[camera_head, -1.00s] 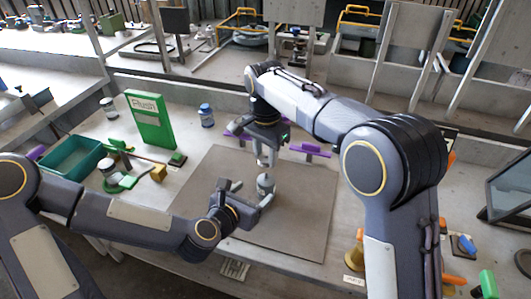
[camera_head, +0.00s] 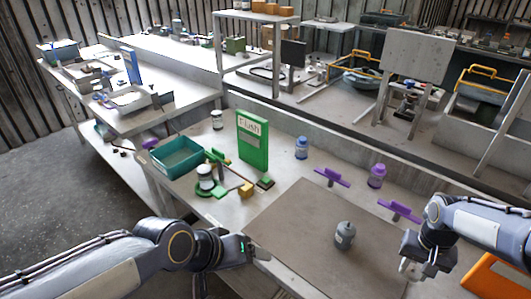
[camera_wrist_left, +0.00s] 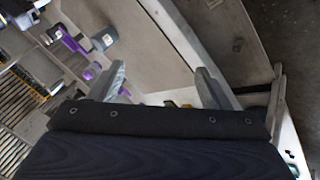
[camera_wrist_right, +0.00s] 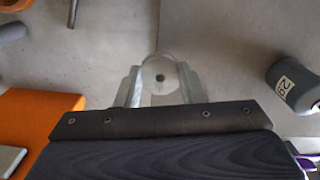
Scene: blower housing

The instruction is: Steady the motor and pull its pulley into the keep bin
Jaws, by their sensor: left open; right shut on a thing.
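The motor (camera_head: 345,236), a small grey cylinder, stands upright on the brown mat (camera_head: 300,223). It also shows at the right of the right wrist view (camera_wrist_right: 296,84), with a white label. My right gripper (camera_head: 408,268) is right of the motor and apart from it. It is shut on the pulley, a pale round disc with a dark centre hole, in the right wrist view (camera_wrist_right: 160,77). My left gripper (camera_head: 256,250) is open and empty near the mat's left edge, apart from the motor. A teal bin (camera_head: 160,168) stands at the left; no keep label is readable.
An orange bin or block (camera_head: 492,278) lies at the lower right, by my right gripper. A green board (camera_head: 253,150) reading "Flush" stands behind the mat. Purple-handled tools (camera_head: 331,177), a blue-capped jar (camera_head: 301,150) and a purple-capped bottle (camera_head: 376,178) line the back.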

